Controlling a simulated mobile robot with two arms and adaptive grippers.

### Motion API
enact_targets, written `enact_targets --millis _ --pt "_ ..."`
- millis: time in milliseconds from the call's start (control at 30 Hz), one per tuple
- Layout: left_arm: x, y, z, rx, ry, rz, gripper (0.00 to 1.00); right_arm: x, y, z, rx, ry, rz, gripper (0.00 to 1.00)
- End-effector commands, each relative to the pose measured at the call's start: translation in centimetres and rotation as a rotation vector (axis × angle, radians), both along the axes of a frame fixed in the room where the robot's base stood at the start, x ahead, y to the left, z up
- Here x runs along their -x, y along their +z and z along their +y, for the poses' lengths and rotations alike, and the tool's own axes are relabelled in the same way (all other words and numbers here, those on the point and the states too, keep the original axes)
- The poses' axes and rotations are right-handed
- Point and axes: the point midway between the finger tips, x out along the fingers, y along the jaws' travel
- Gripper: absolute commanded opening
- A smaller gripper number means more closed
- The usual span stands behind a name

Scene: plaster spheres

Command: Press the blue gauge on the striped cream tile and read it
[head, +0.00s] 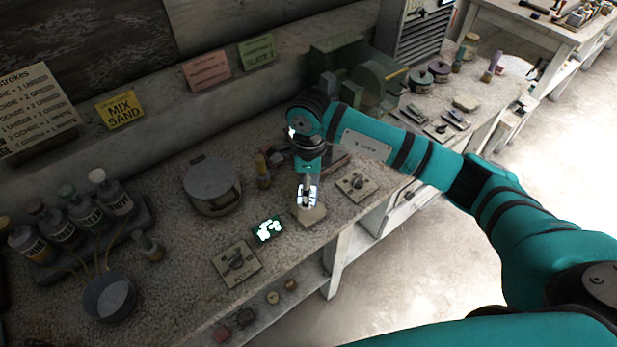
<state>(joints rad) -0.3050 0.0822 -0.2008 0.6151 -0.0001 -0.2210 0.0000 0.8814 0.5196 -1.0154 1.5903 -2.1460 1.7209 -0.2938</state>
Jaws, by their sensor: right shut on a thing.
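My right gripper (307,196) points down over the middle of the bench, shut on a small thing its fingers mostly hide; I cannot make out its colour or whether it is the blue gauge. Just below the fingertips is a small pale cream tile (312,216), partly covered by the gripper. Its stripes are too small to tell, and I cannot tell if the held thing touches it. A small lit panel with green-white marks (268,230) lies left of the tile; its marks are not readable. My left gripper is not in view.
Square plates with dark fittings lie on either side, one nearer (237,264) and one to the right (357,185). A lidded pot (212,186), a rack of bottles (115,200) and a dark bowl (110,297) stand left. A green machine (345,65) stands behind my arm.

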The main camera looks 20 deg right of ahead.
Motion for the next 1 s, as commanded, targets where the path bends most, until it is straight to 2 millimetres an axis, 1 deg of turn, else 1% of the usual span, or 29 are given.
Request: enact_targets --millis 33,133,367,567,800,1000 --pt "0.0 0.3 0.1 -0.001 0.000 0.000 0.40 -0.1 -0.1 0.1 -0.002 -0.039 0.001 0.57" --pt "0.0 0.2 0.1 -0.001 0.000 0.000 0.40 -0.3 -0.5 0.1 0.000 -0.082 0.001 0.57" --pt "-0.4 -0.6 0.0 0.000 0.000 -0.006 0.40 -0.3 -1.8 0.1 -0.001 -0.086 0.001 0.57" --pt "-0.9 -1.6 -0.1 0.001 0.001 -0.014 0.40 -0.2 -3.9 0.1 -0.001 -0.086 0.001 0.57" --pt "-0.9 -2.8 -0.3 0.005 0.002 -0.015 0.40 -0.3 -6.0 0.1 -0.002 -0.084 -0.001 0.57" --pt "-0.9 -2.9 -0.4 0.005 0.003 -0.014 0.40 -0.3 -6.4 0.1 -0.001 -0.084 -0.001 0.57"
